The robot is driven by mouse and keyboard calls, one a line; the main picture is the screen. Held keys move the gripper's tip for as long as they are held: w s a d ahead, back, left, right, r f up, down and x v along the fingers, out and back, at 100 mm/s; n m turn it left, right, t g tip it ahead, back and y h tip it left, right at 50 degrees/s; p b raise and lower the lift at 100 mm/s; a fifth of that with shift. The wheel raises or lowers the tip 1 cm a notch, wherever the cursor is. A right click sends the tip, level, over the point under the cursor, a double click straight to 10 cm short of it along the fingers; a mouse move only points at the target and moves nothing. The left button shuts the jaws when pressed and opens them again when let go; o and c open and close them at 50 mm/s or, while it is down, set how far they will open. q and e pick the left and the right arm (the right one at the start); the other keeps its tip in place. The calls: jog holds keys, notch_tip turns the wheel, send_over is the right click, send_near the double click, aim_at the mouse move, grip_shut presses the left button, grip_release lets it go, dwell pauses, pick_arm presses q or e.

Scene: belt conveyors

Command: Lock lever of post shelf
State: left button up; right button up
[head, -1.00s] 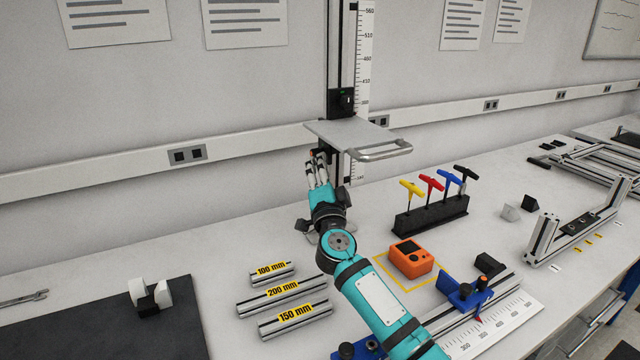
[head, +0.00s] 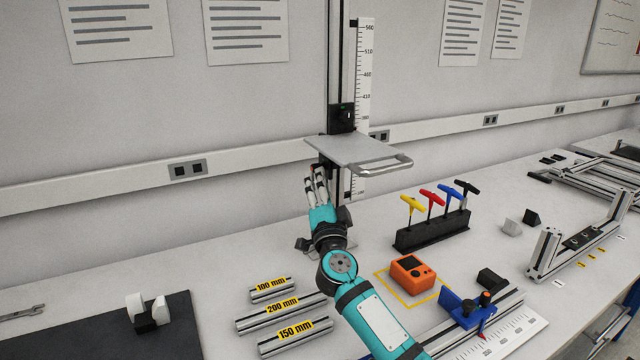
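The post shelf is a grey plate (head: 352,150) with a bar handle (head: 385,166) at its right front. It sits on a dark vertical post (head: 341,70) with a millimetre scale (head: 366,75) beside it. Under the plate's left part a small dark piece with a red tip, probably the lock lever (head: 316,167), shows only partly. My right gripper (head: 316,187) is just below the plate, its pale fingers pointing up at that piece. The fingers look close together; whether they touch or grip the lever is unclear. My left gripper is not in view.
A black rack (head: 432,233) with coloured T-handle tools stands right of my arm. An orange device (head: 412,275) lies in a yellow outline. Labelled profile bars (head: 282,308) lie to the left. A blue-clamped measuring fixture (head: 468,312) is at the front right.

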jog(key=v, duration=0.6)
jog(key=shift+s, duration=0.3)
